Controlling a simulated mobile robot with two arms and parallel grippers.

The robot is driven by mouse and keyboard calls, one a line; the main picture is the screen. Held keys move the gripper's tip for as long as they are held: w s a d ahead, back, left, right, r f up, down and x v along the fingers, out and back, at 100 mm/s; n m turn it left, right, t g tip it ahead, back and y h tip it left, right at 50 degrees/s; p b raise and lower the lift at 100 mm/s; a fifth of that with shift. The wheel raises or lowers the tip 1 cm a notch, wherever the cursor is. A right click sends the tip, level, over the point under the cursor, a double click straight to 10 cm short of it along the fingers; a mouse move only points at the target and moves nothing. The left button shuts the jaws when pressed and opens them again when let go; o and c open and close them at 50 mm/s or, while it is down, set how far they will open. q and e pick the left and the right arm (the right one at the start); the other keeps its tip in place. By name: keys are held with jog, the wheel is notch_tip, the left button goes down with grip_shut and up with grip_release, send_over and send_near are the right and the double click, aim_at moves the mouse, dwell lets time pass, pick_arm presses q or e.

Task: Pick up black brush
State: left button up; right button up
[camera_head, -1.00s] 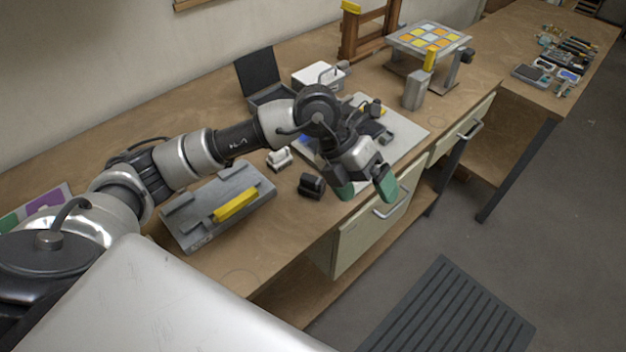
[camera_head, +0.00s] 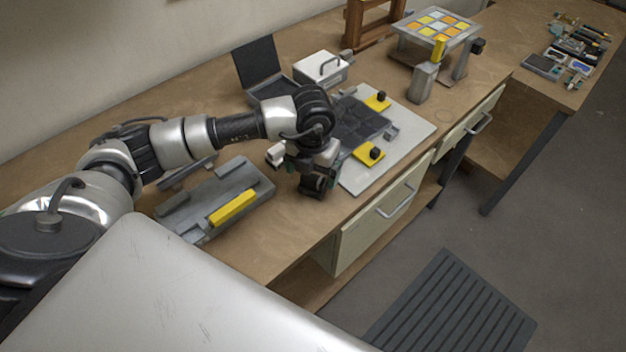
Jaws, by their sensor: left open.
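The black brush (camera_head: 314,187), a small dark block, stands on the wooden bench near its front edge. My left gripper (camera_head: 316,174) points down right over it, with its fingers open about the brush. The gripper and wrist hide part of the brush, and I cannot tell whether the fingers touch it. My right gripper is not in view.
A white brush (camera_head: 274,155) stands just left of the gripper. A grey fixture with a yellow bar (camera_head: 232,208) lies to the left. A pale board (camera_head: 408,125) with a dark frame and yellow clamps lies to the right. A white box (camera_head: 321,70) is behind.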

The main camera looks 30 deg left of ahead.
aim_at(313, 177)
pick_arm(q)
jog(key=shift+s+d+f, duration=0.1)
jog(key=shift+s+f, duration=0.1)
jog(key=shift+f, duration=1.2)
jog(key=shift+w+f, duration=0.1)
jog(key=c, duration=1.1)
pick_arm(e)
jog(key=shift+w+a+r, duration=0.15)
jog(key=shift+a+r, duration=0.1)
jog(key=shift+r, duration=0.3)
